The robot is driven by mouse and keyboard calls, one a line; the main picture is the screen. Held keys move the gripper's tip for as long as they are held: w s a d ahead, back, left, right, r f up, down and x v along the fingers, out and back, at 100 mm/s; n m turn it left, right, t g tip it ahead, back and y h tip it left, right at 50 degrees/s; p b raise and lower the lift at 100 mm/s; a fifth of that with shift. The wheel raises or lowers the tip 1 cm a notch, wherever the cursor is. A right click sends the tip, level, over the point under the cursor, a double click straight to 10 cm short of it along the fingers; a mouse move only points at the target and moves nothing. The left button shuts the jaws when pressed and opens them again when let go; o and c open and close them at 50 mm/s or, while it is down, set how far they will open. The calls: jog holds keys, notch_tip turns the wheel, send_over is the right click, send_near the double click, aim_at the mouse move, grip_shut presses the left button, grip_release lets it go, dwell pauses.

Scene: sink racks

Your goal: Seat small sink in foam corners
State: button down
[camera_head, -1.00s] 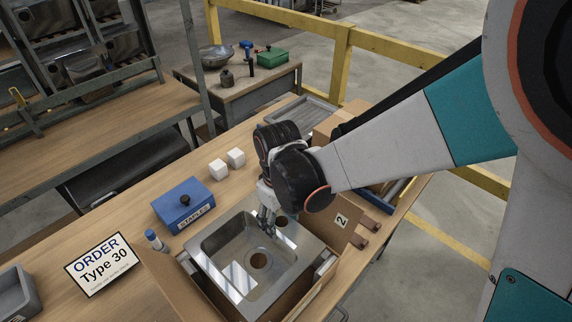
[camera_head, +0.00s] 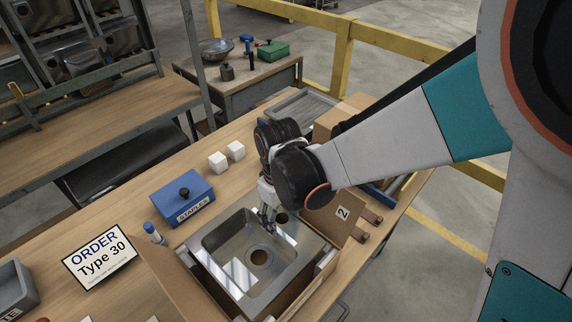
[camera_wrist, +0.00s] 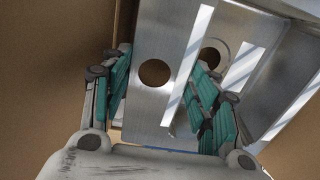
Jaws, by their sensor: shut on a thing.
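The small steel sink (camera_head: 244,254) sits inside the open cardboard box (camera_head: 185,275), its rim roughly level and its drain hole facing up. My gripper (camera_head: 268,222) is at the sink's far edge, beside the tap hole, and is shut on that edge. In the wrist view my gripper (camera_wrist: 160,98) has its teal-padded fingers on either side of the steel ledge of the sink (camera_wrist: 155,40). A pale foam corner (camera_head: 326,262) shows between sink and box wall at the right. The other foam corners are hidden or unclear.
A grey tray (camera_head: 303,106) lies behind my gripper.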

jog(key=shift+f+b, duration=2.45)
jog(key=shift+f, duration=0.5)
jog(key=c, duration=0.5)
grip_release()
